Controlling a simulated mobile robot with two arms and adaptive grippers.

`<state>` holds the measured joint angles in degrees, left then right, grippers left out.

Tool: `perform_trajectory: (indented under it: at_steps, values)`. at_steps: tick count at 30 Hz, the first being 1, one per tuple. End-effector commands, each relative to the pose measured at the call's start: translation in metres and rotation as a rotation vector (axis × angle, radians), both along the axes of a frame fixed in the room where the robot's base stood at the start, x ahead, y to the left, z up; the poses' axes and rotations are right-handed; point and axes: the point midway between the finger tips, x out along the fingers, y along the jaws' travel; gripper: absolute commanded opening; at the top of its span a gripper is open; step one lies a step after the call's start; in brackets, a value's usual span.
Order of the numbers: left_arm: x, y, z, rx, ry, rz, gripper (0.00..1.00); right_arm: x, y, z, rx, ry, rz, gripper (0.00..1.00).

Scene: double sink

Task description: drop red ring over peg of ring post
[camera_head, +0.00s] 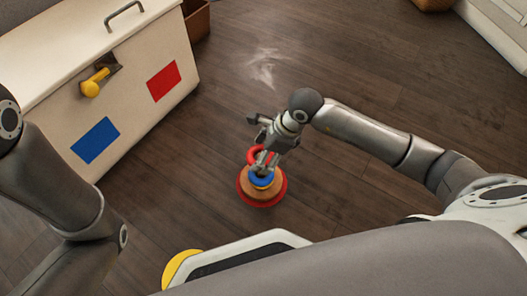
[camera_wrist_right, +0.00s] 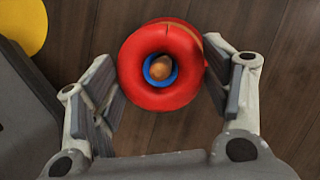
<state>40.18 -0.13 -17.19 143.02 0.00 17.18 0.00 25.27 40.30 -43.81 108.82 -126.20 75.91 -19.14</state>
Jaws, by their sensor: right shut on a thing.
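The ring post (camera_head: 262,192) stands on the wooden floor, with a wide red bottom layer, a tan layer above it and a blue ring (camera_head: 262,180) higher up. My right gripper (camera_head: 268,158) is over the post, shut on a small red ring (camera_head: 255,154). In the right wrist view the red ring (camera_wrist_right: 136,88) sits between the two fingers (camera_wrist_right: 162,92). Through its hole show the blue ring (camera_wrist_right: 150,77) and the rounded wooden peg tip (camera_wrist_right: 161,68), close to the hole's middle. The height gap between ring and peg is hard to tell. My left gripper is out of view.
A white chest (camera_head: 130,80) with a yellow knob (camera_head: 94,85), a blue patch and a red patch stands at the left. A brown box (camera_head: 197,18) is behind it. The floor (camera_head: 340,60) beyond and right of the post is clear.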

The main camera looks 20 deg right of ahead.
Motion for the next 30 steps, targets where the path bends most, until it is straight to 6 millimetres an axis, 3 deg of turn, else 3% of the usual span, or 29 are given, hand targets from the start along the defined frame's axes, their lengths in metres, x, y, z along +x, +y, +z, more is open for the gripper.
perform_trajectory:
  at_steps: [9,10,15,26,30]
  values:
    - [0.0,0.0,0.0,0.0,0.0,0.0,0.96,0.0,0.0,0.0,0.0,0.0,0.0,0.49]
    - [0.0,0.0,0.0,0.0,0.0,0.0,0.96,0.0,0.0,0.0,0.0,0.0,0.0,0.75]
    - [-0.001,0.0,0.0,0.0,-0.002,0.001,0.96,0.0,0.0,0.0,0.0,0.0,0.0,0.96]
    - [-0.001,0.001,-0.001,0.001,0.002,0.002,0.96,0.0,0.0,0.001,0.0,0.0,0.0,0.96]
    - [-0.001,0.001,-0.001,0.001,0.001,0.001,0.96,-0.001,-0.005,0.011,-0.001,-0.002,0.0,0.96]
